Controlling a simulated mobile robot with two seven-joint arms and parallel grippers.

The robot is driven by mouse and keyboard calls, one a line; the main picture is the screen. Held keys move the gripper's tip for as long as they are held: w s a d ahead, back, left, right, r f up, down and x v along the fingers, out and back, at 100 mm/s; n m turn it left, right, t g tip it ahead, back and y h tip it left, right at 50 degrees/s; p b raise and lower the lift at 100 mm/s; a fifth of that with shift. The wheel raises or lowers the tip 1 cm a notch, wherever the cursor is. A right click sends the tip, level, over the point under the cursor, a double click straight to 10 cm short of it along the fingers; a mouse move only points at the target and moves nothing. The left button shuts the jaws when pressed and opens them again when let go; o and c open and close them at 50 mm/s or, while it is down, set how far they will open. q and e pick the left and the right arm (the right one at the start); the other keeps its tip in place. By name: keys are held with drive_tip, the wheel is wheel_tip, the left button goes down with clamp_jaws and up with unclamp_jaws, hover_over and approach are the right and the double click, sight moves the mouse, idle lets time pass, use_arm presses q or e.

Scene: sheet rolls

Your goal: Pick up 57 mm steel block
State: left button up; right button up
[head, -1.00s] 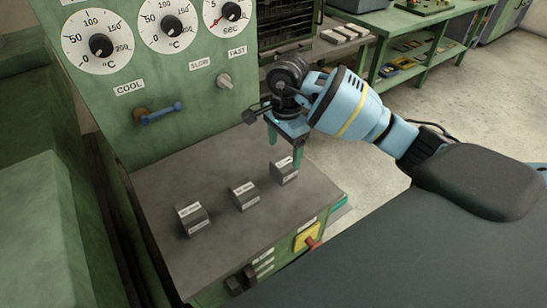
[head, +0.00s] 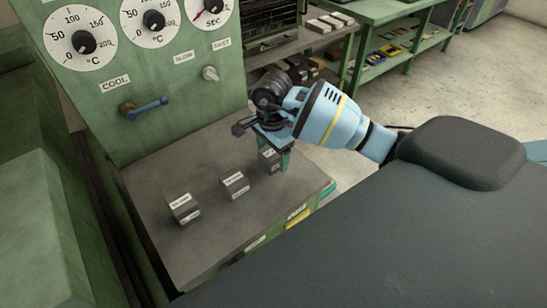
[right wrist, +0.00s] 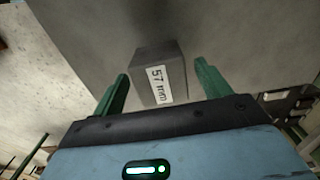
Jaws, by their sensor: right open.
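The 57 mm steel block (head: 268,161) is a small dark grey block with white labels. It is the rightmost of three on the machine's grey top plate in the head view. In the right wrist view its "57 mm" label shows on the block (right wrist: 158,80), which lies between the two green fingers. My right gripper (head: 274,156) is open and low over the block, with its fingers on either side; it also shows in the right wrist view (right wrist: 162,76). I cannot tell whether a finger touches the block. My left gripper is not in view.
Two similar blocks, a middle one (head: 234,185) and a left one (head: 183,208), sit on the top plate (head: 150,180). A green panel (head: 190,105) with dials and a blue-handled lever (head: 148,108) rises behind.

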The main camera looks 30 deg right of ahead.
drive_tip(key=shift+f, duration=0.85)
clamp_jaws()
drive_tip(key=shift+w+r, duration=0.15)
drive_tip(key=shift+r, duration=0.05)
